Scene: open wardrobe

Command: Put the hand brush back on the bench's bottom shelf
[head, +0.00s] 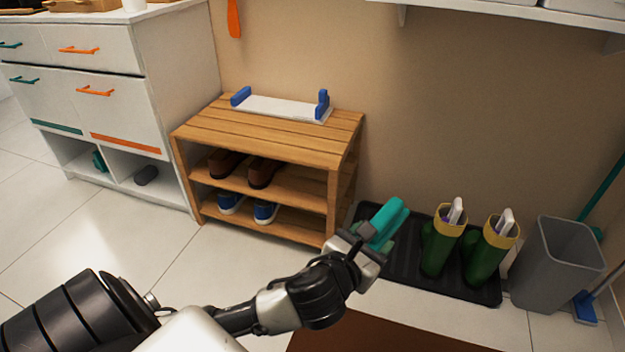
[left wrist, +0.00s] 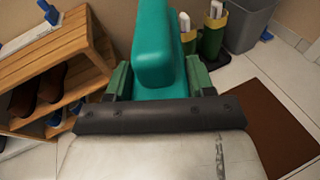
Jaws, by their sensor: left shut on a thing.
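The hand brush (head: 387,219) is teal. My left gripper (head: 366,240) is shut on it and holds it up in front of the bench's right side, over the near left part of the boot tray. In the left wrist view the brush (left wrist: 155,60) rises between the two fingers (left wrist: 158,82). The wooden slatted bench (head: 262,128) stands against the wall. Its bottom shelf (head: 290,223) holds blue shoes (head: 265,212) at the left and middle; the shelf above holds brown shoes (head: 262,172). The right end of the bottom shelf looks empty. My right gripper is not in view.
A black tray (head: 408,280) with green boots (head: 440,248) lies right of the bench. A grey bin (head: 558,262) stands further right. A white rack with blue ends (head: 285,108) sits on the bench top. A brown mat (head: 390,335) lies in front.

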